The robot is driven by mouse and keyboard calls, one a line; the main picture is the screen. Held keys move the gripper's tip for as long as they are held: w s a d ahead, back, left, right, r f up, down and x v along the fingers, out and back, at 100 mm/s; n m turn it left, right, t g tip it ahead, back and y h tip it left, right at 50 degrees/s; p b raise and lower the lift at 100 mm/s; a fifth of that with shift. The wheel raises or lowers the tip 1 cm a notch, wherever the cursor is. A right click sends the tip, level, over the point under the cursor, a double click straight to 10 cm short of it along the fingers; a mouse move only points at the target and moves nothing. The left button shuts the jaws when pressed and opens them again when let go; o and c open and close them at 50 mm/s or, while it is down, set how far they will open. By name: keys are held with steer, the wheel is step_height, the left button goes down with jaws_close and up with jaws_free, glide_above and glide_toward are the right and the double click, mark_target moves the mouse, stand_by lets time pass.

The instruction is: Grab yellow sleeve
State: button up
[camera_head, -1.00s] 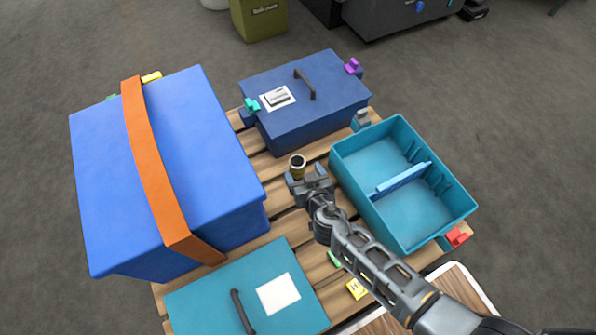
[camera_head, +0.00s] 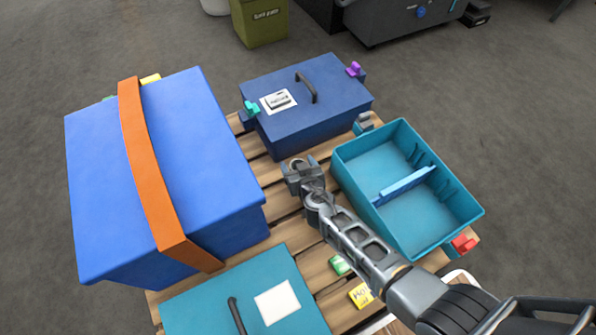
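A small brassy yellow, round, hollow piece, seemingly the yellow sleeve (camera_head: 298,163), is on the pallet slats near the middle of the head view. My gripper (camera_head: 300,167) is right over it, its two fingers apart on either side. Most of the sleeve is hidden by the gripper. I cannot tell whether the fingers touch it or are closed on it.
A blue box with an orange strap (camera_head: 150,190) stands left, a dark blue lidded case (camera_head: 340,100) behind, an open teal bin (camera_head: 345,165) right, and a teal lidded case (camera_head: 215,290) in front. A yellow labelled block (camera_head: 361,295) and green block (camera_head: 340,265) lie on the slats (camera_head: 283,205).

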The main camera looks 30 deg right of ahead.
steer(key=c, duration=1.2)
steer(key=shift+r, duration=0.1)
